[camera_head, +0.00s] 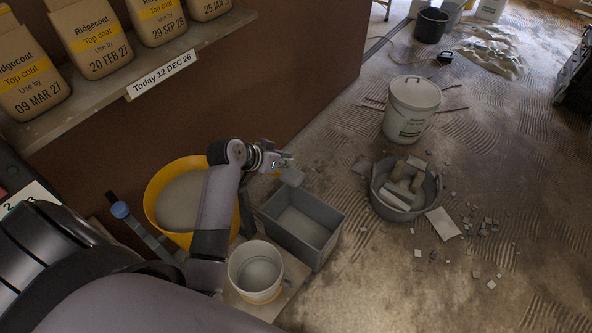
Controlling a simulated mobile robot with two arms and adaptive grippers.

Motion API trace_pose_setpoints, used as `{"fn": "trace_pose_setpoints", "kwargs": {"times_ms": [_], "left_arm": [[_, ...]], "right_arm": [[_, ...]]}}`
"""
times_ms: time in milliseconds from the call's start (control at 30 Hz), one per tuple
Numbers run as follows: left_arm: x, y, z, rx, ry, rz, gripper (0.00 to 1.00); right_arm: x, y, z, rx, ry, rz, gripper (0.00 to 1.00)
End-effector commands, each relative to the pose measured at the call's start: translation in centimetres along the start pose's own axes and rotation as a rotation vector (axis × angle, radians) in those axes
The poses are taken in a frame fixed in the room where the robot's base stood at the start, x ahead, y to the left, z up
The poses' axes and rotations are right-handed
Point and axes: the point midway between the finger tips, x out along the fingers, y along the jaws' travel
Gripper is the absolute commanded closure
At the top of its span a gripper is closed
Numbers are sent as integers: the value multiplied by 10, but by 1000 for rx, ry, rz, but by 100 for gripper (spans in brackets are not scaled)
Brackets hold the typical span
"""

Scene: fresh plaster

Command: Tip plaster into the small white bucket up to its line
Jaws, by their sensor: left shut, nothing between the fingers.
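The small white bucket (257,290) stands at the lower middle of the head view, on a pale board. It has a yellow band near its base and a greyish inside; I cannot make out a fill line or tell its level. My left gripper (292,174) is shut and empty above the grey box's far side, beyond the white bucket. My right gripper is out of view.
A yellow tub (153,200) holding grey material is partly behind my left arm. A grey rectangular box (312,248) adjoins the white bucket. A shelf sign (162,74) reads Today 12 DEC 26. A lidded white bucket (411,110) and a rubble-filled tub (401,211) stand right.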

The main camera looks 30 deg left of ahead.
Motion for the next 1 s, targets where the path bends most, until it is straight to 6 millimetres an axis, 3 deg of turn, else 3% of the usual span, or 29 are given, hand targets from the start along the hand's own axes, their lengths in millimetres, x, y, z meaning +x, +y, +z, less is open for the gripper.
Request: {"fn": "trace_pose_setpoints", "kwargs": {"times_ms": [200, 400, 1000], "left_arm": [[45, 1, -1, -3, 0, 2, 100], [65, 0, 20, -3, -1, 0, 100], [74, 0, 30, 3, 0, -4, 100]], "right_arm": [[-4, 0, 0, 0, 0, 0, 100], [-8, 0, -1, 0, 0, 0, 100], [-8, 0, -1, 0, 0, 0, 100]]}}
